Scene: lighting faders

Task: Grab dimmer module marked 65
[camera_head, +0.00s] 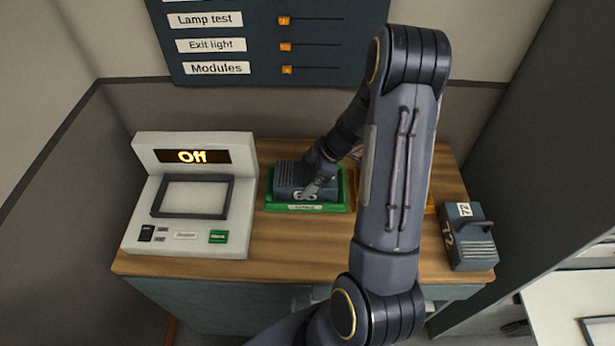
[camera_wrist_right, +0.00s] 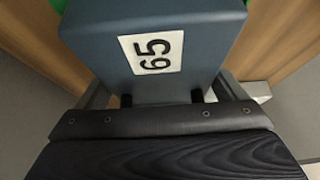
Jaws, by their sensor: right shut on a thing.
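The dimmer module marked 65 (camera_head: 290,177) is a dark blue-grey block at the green tray (camera_head: 305,208), in the middle of the counter. In the right wrist view the module (camera_wrist_right: 195,30) fills the top, and its white label reads 65. My right gripper (camera_head: 318,180) is shut on the module, with its fingers at the module's sides. The gripper hides part of the module in the head view. I cannot tell whether the module rests in the tray or is slightly raised. My left gripper is not in view.
A white console (camera_head: 140,225) with an "Off" display and an empty recessed frame stands at left. Another module marked 72 (camera_head: 467,240) stands at the counter's right end. An orange tray (camera_head: 364,190) is mostly hidden behind my right arm. A fader panel (camera_head: 350,60) hangs behind.

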